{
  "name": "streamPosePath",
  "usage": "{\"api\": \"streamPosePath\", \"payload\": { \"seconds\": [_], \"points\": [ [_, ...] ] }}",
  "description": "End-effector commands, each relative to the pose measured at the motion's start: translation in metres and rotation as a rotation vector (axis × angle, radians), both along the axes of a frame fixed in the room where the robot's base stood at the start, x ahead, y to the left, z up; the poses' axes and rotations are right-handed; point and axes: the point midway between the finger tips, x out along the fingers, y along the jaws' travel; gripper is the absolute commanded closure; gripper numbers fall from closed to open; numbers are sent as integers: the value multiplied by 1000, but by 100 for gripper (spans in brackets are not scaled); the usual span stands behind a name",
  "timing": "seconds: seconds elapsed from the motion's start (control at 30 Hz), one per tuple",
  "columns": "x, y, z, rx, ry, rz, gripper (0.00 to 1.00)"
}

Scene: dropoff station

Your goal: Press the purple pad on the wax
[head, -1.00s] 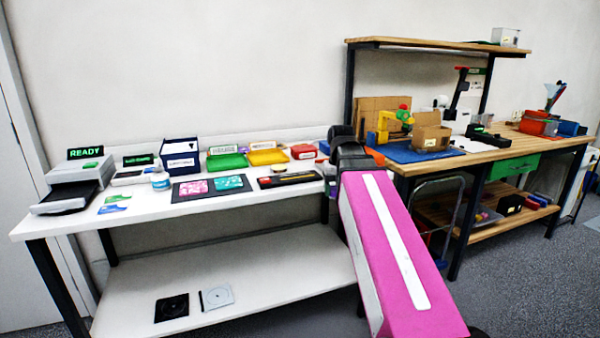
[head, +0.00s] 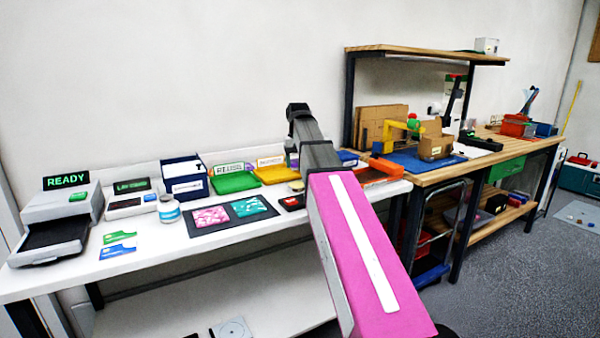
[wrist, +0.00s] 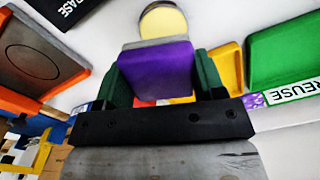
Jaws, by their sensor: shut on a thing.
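The purple pad (wrist: 158,70) is a block with a grey edge, held between the two green fingers of my gripper (wrist: 160,80) in the wrist view. The wax (wrist: 163,21) appears as a round pale yellow face in a dark rim, just beyond the pad at the top of that view. I cannot tell whether pad and wax touch.
A green tray (wrist: 285,50) and a yellow tray (wrist: 227,68) lie right of the pad. An orange-rimmed tray (wrist: 52,90) lies left. In the head view, a READY device (head: 58,215), a jar (head: 169,208) and a dark mat (head: 262,212) stand on the white table.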

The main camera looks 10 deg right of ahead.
Motion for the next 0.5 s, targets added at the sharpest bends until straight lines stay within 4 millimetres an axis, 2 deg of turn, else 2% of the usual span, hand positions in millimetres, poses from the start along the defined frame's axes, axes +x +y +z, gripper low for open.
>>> {"api": "streamPosePath", "payload": {
  "seconds": [0.27,0.5],
  "points": [
    [3,0,-5,0,1,-1,56],
    [3,0,-25,0,1,-1,56]
  ]
}}
